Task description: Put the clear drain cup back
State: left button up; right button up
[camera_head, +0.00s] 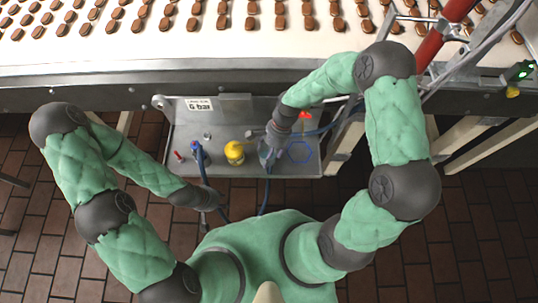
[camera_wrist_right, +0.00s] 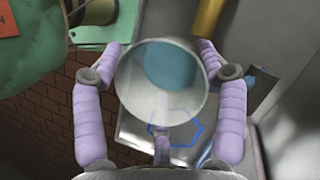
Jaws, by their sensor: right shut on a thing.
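The clear drain cup (camera_wrist_right: 162,85) is round and see-through with a bluish inside. In the right wrist view it sits between the pale purple fingers of my right gripper (camera_wrist_right: 160,62), which is shut on it. In the head view my right gripper (camera_head: 270,152) is over the grey tray (camera_head: 220,168), left of a blue hexagon outline (camera_head: 300,151); the cup is mostly hidden there. The hexagon also shows past the cup in the wrist view (camera_wrist_right: 196,133). My left gripper (camera_head: 212,201) is near the tray's front edge, and its fingers are too small to read.
A yellow-topped item (camera_head: 235,152), a blue fitting with a hose (camera_head: 198,153) and a red pin (camera_head: 178,155) stand on the tray. A "6 bar" sign (camera_head: 199,104) is at its back. A conveyor with sandwich biscuits (camera_head: 200,35) runs behind. Blue hoses cross near my right gripper.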

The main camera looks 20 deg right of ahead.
jog(key=shift+f, duration=0.5)
jog(key=shift+f, duration=0.1)
jog(key=o, duration=1.3)
jog(key=shift+c, duration=0.2)
jog(key=p+v, duration=0.4)
jog(key=v, duration=0.8)
